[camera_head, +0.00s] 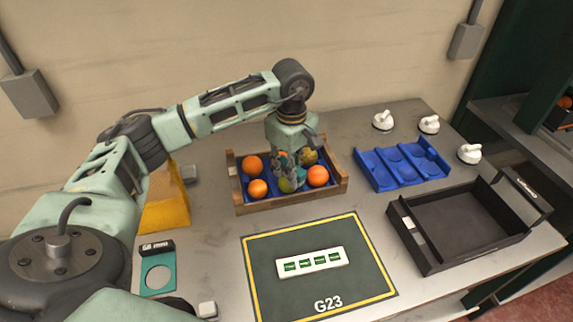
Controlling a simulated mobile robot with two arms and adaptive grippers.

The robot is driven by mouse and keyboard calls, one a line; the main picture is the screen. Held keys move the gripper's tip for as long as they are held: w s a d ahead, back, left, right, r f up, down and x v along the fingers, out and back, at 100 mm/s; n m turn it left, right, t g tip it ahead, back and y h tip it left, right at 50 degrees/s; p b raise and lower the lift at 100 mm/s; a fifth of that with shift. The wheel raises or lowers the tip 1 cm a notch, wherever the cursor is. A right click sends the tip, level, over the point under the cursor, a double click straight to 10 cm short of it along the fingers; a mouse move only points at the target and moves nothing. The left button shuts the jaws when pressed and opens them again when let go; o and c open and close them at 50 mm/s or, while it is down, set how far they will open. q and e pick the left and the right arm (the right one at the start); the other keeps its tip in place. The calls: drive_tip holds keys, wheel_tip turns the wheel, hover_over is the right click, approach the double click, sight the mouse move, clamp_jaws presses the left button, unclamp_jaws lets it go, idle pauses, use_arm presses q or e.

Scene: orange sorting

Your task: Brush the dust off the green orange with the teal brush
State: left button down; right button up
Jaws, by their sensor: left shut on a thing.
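A wooden crate (262,205) with a blue insert stands at the back middle of the table. Orange fruits (318,176) sit in it on both sides of my left gripper. A greenish-brown, speckled fruit (309,157) lies just behind and right of the fingers, and a green-tinged fruit (287,185) shows low by the fingertips. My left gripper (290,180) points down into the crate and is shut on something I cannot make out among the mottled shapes. I cannot clearly pick out the teal brush. My right gripper is not in view.
A blue tray (432,170) with hollows and a black open bin (427,259) stand at the right. White knobbed things (383,121) stand behind. A dark G23 mat (270,297) with a white label plate lies in front. A yellow block (165,212) and teal ring plate (171,262) are left.

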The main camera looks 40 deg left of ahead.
use_arm(q)
drive_tip(key=shift+d, duration=0.3)
drive_tip(key=shift+w+a+b, duration=0.2)
drive_tip(key=shift+a+b, duration=0.2)
drive_tip(key=shift+a, duration=1)
drive_tip(key=shift+s+d, duration=0.15)
drive_tip(key=shift+d, duration=0.55)
drive_tip(key=shift+s+d, duration=0.1)
drive_tip(key=shift+d, duration=0.55)
drive_tip(key=shift+w+a+b, duration=0.2)
drive_tip(key=shift+a+b, duration=0.15)
drive_tip(key=shift+a, duration=1)
drive_tip(key=shift+s+d, duration=0.1)
drive_tip(key=shift+d, duration=0.6)
drive_tip(key=shift+r, duration=0.1)
drive_tip(key=shift+r+p, duration=2.2)
drive_tip(key=shift+r, duration=1.25)
drive_tip(key=shift+a+f, duration=0.1)
drive_tip(key=shift+a, duration=0.05)
